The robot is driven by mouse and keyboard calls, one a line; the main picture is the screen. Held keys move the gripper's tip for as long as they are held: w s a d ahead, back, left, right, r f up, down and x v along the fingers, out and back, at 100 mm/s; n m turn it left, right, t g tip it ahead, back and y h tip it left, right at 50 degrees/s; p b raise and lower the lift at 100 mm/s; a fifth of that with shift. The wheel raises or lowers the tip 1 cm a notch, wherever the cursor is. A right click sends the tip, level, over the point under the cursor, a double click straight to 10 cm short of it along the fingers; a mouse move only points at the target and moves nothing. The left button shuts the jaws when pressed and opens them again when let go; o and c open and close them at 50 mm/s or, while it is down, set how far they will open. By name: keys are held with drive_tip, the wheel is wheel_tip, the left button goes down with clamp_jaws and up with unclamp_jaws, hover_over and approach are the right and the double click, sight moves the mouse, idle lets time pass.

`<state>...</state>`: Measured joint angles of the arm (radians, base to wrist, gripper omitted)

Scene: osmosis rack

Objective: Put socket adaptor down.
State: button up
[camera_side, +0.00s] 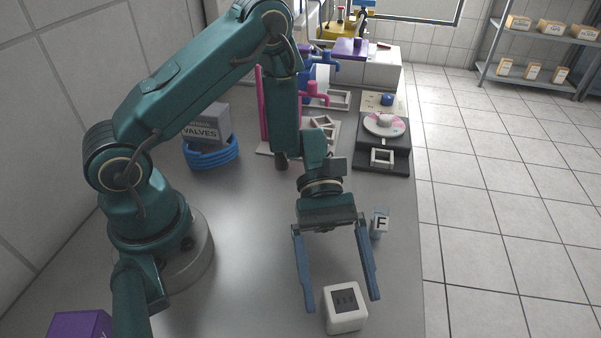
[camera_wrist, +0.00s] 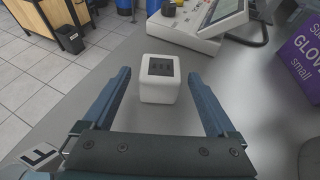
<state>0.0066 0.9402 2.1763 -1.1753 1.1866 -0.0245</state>
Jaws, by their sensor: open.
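The socket adaptor looks to be the white rounded cube (camera_side: 344,310) with a dark square face on top. It stands upright on the grey bench near its front edge in the side view. In the wrist view the white cube (camera_wrist: 159,80) lies ahead of and between the fingertips. My gripper (camera_side: 343,304) is open, its two blue fingers spread wide on either side of the cube with gaps. The wrist view also shows my gripper (camera_wrist: 160,87) with nothing held between the fingers. The side view does not clearly show the fingertip height above the bench.
A small block marked F (camera_side: 380,223) stands right of my gripper, near the bench edge. A purple gloves box (camera_wrist: 301,57) is at right in the wrist view.

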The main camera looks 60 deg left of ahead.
drive_tip(key=v, duration=0.9)
drive_tip(key=shift+w+a, duration=0.15)
drive_tip(key=shift+a+r, duration=0.3)
drive_tip(key=shift+a, duration=0.1)
drive_tip(key=shift+a+r+m+y, duration=0.1)
drive_tip(key=shift+r+m+y, duration=0.25)
drive_tip(key=shift+m+y, duration=0.05)
drive_tip(key=s+a+r+m+t+y, duration=0.6)
drive_tip(key=a+r+m+t+y, duration=0.1)
drive_tip(key=r+m+t+y, duration=0.2)
drive_tip(key=m+t+y, duration=0.1)
drive_tip(key=m+y, duration=0.1)
drive_tip(key=m, duration=0.1)
drive_tip(key=shift+m+t+y, duration=0.3)
